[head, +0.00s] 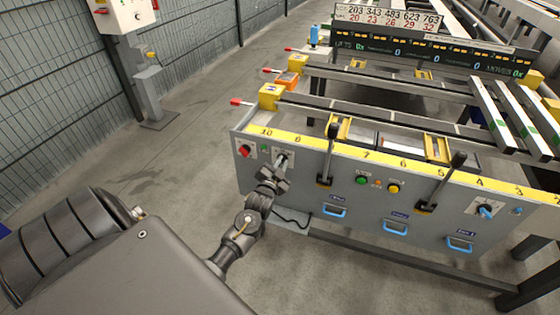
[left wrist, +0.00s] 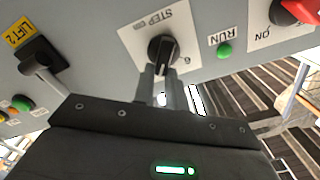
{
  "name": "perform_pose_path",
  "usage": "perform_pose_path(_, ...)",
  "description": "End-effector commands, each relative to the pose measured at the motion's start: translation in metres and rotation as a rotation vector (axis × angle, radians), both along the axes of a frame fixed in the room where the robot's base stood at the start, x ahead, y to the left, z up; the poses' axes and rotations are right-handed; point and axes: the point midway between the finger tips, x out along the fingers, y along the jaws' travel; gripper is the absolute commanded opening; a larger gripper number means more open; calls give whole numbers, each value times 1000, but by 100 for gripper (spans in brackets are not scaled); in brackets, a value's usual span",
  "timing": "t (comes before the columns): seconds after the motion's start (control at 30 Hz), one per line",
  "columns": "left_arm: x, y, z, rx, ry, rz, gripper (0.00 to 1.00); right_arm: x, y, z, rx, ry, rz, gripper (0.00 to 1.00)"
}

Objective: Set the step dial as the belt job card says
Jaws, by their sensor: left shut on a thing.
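The step dial (left wrist: 163,46) is a black knob on a white plate marked STEP in the left wrist view, with a figure 6 showing beside it. In the head view, the dial's plate (head: 285,156) is at the left end of the grey front panel. My left gripper (left wrist: 161,75) is shut on the dial, its two fingers reaching up to the knob. It also shows at the panel in the head view (head: 276,174). The dial's exact setting is hard to read. No belt job card can be made out for sure. My right gripper is out of view.
Black levers (head: 326,155) stick up along the panel, with blue drawer handles (head: 335,209) below. A number board (head: 388,18) stands at the back.

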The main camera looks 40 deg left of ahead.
Motion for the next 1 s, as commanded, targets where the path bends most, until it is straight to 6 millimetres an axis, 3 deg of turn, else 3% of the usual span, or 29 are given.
perform_pose_path(0.4,1,-3,-2,154,53,-1,0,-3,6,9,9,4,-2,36)
perform_pose_path(0.9,1,-3,-2,168,58,-1,0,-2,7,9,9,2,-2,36)
perform_pose_path(0.93,1,-3,-2,168,58,-1,17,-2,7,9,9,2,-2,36)
perform_pose_path(1.0,1,-3,-2,168,58,-1,27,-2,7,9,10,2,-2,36)
